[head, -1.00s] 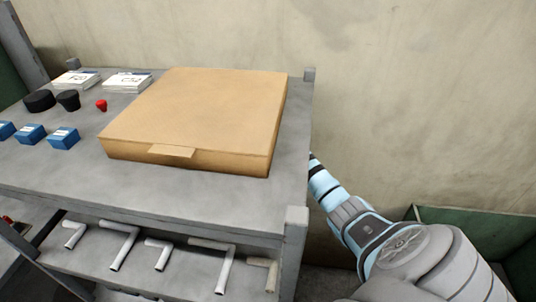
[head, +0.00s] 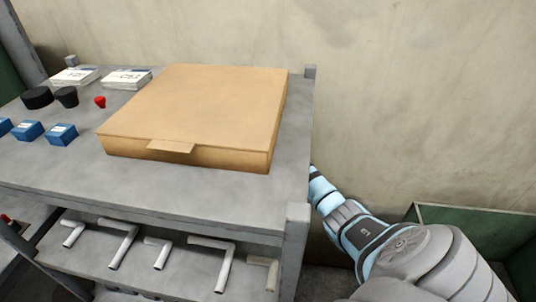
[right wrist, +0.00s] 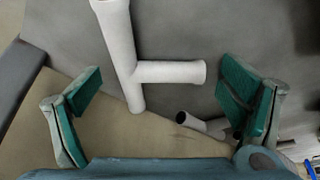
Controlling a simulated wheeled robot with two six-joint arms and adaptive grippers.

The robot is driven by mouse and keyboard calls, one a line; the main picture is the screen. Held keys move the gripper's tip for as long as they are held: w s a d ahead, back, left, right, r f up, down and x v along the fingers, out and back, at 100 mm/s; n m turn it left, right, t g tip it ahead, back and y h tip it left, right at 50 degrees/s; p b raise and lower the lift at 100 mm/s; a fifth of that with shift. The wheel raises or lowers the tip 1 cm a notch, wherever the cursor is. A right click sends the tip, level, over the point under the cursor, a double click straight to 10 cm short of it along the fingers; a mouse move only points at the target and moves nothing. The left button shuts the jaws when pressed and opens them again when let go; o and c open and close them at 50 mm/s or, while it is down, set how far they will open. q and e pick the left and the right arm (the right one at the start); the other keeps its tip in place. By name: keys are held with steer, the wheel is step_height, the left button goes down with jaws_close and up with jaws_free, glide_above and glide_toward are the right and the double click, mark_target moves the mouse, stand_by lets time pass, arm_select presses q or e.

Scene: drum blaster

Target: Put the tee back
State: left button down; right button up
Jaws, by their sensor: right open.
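A white tee pipe (right wrist: 127,62) shows in the right wrist view, a long tube with a side branch pointing right. It lies over a grey surface (right wrist: 215,30). My right gripper (right wrist: 170,90) is open, its green-padded fingers apart on either side of the tee's lower end and branch, with nothing held. Whether it touches the tee cannot be told. In the head view my right arm runs down past the table's right side and its gripper is hidden. My left gripper is not in view.
Another pipe (right wrist: 198,122) lies close beside the right finger. In the head view, a cardboard box (head: 200,105) covers much of the grey table (head: 235,194). Several white pipes (head: 224,262) are on the shelf below. A green bin (head: 470,217) stands at right.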

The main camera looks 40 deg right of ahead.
steer(key=p+v, duration=0.2)
steer(key=v, duration=0.5)
steer(key=shift+r, duration=0.3)
steer(key=shift+s, duration=0.1)
steer(key=shift+a+f, duration=0.1)
